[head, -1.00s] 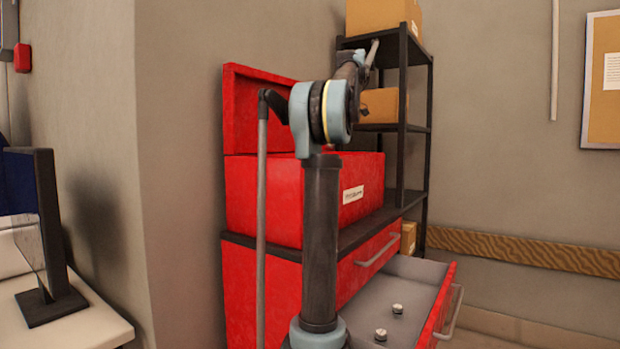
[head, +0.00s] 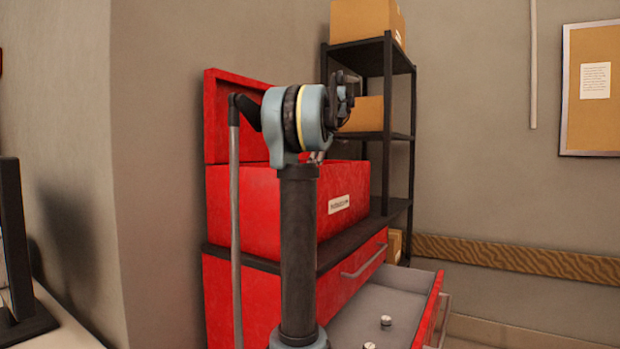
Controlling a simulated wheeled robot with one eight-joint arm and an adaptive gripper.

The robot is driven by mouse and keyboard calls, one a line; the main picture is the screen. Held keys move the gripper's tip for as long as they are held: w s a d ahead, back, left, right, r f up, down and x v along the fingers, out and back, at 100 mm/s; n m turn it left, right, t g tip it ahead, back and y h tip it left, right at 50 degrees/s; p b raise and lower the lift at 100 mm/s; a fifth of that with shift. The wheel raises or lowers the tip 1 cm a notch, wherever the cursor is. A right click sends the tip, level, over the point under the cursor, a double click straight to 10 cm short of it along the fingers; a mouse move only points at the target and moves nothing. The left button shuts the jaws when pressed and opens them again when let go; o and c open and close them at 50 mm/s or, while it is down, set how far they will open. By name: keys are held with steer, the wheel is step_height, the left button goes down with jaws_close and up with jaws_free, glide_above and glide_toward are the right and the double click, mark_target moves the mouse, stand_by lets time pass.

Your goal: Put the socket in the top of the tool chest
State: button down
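The red tool chest (head: 245,210) stands in front of me with its top lid (head: 222,120) raised at the back. The inside of its top is hidden by the chest's front and my arm. A lower drawer (head: 405,285) is pulled out to the right. Two small silver sockets lie in it, one (head: 386,321) farther in and one (head: 369,346) at the picture's bottom edge. My gripper (head: 346,90) seems to be the dark end of my arm, above the chest's right part. It is small and partly hidden, so its fingers and anything in them cannot be made out.
A black shelf (head: 400,110) with cardboard boxes (head: 366,22) stands right behind the chest. A dark monitor (head: 12,240) on a white table (head: 70,325) is at the left. A cork board (head: 597,120) hangs on the right wall. Floor space right of the drawer looks clear.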

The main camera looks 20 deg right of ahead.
steer(key=shift+f, duration=0.7)
steer(key=c, duration=1.3)
jaws_free()
steer(key=v, duration=1.2)
